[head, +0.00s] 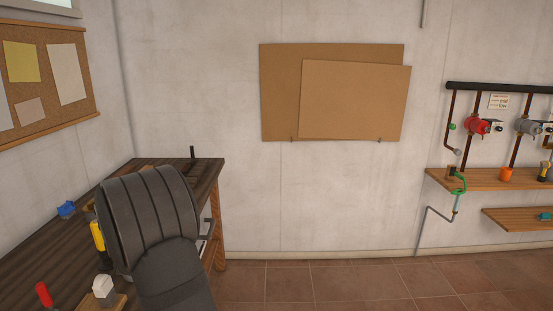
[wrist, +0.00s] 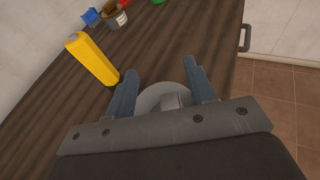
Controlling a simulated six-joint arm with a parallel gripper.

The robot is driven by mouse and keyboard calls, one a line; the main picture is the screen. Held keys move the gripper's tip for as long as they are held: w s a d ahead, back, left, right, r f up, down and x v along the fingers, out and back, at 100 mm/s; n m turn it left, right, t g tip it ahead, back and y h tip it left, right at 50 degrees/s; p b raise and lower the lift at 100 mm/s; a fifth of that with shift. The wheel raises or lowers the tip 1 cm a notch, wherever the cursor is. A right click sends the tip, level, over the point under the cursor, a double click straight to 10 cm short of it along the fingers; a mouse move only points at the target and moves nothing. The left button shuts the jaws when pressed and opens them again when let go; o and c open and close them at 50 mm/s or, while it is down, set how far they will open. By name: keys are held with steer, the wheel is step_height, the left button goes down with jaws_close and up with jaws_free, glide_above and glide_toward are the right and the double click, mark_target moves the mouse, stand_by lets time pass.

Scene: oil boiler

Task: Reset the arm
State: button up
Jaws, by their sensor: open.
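My gripper (wrist: 162,90) is open in the wrist view, its two blue-grey fingers spread over the dark wooden workbench (wrist: 165,48). A round pale grey object (wrist: 154,98) shows between and beyond the fingers; I cannot tell whether they touch it. In the head view my dark ribbed arm covers part of the workbench (head: 52,250), and the gripper itself is hidden behind it.
A yellow container (wrist: 92,58) stands left of the fingers. A blue item (wrist: 91,16) and a grey cup (wrist: 116,18) are farther back. A red-handled tool (head: 44,294) is at the near left. Wall shelves (head: 490,180) with pipes are at right; the tiled floor (head: 330,280) is clear.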

steer(key=shift+x, duration=0.8)
steer(key=shift+s, duration=0.1)
steer(key=v, duration=1.7)
steer(key=x, duration=1.7)
step_height(320, 180, up, 6)
steer(key=w+d+f+m+t+h, duration=0.1)
steer(key=w+d+f+m+h, duration=0.2)
steer(key=d, duration=0.8)
steer(key=w+d+f+m+t+h, duration=0.1)
steer(key=d+f+m+h, duration=0.2)
steer(key=d, duration=0.8)
steer(key=s+d+f+m+h, duration=0.1)
steer(key=s+d+f+h, duration=0.1)
steer(key=d, duration=0.8)
steer(key=s+d+f+m+h, duration=0.1)
steer(key=s+d+f+h, duration=0.1)
steer(key=d, duration=0.9)
step_height(320, 180, down, 3)
steer(key=shift+s+r+m+g+h, duration=0.15)
steer(key=shift+s+m+g+h, duration=0.25)
steer(key=shift+s, duration=0.5)
